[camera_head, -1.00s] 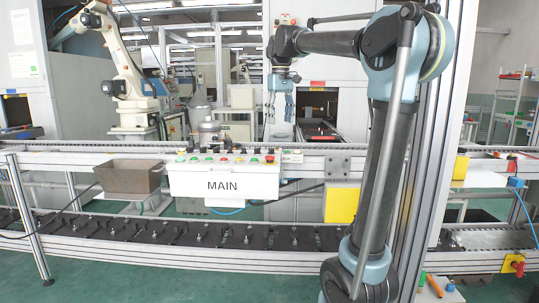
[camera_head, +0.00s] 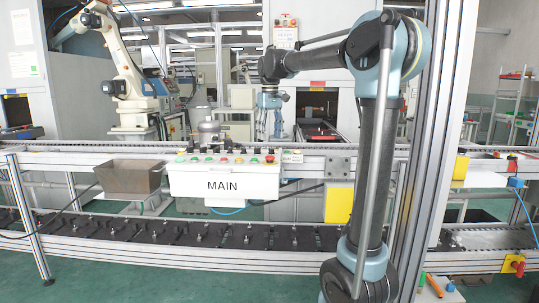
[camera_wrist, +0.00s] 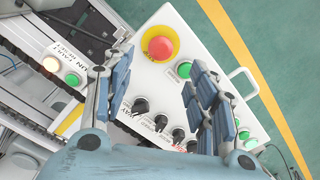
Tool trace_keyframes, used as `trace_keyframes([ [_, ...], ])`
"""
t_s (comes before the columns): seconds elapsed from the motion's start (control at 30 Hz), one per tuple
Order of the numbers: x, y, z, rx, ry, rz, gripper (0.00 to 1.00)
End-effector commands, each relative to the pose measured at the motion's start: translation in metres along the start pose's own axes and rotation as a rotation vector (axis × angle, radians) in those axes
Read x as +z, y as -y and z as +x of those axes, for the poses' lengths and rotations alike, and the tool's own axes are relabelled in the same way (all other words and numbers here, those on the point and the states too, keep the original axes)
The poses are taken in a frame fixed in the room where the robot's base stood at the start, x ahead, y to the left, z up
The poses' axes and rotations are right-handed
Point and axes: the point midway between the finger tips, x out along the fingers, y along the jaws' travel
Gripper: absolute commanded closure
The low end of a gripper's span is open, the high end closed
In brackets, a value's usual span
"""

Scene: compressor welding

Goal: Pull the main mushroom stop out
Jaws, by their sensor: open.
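The MAIN control box (camera_head: 223,184) hangs at the conveyor's front edge. The main mushroom stop (camera_head: 270,158) is at the right end of its top. In the wrist view the mushroom stop (camera_wrist: 160,46) is a red round head on a yellow disc at the panel's end. My gripper (camera_wrist: 161,62) is open and empty, with its blue-grey fingers on either side of the view and the red head in line between their tips. No contact shows. In the head view my gripper (camera_head: 269,130) points down above the box's right end.
Black selector knobs (camera_wrist: 160,122) and green buttons (camera_wrist: 184,70) lie on the panel near the fingers. A white handle (camera_wrist: 240,80) sticks out at the panel's side. A metal bin (camera_head: 130,177) is left of the box. A white robot arm (camera_head: 118,60) stands behind the conveyor.

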Motion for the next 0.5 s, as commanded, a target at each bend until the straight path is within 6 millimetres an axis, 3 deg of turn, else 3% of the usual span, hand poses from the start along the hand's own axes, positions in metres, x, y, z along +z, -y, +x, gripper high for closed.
trace_keyframes([
  [0.3,0.000,0.000,0.054,0.000,0.000,0.000,0.47],
  [0.5,0.000,0.000,0.074,0.000,0.000,0.000,0.47],
])
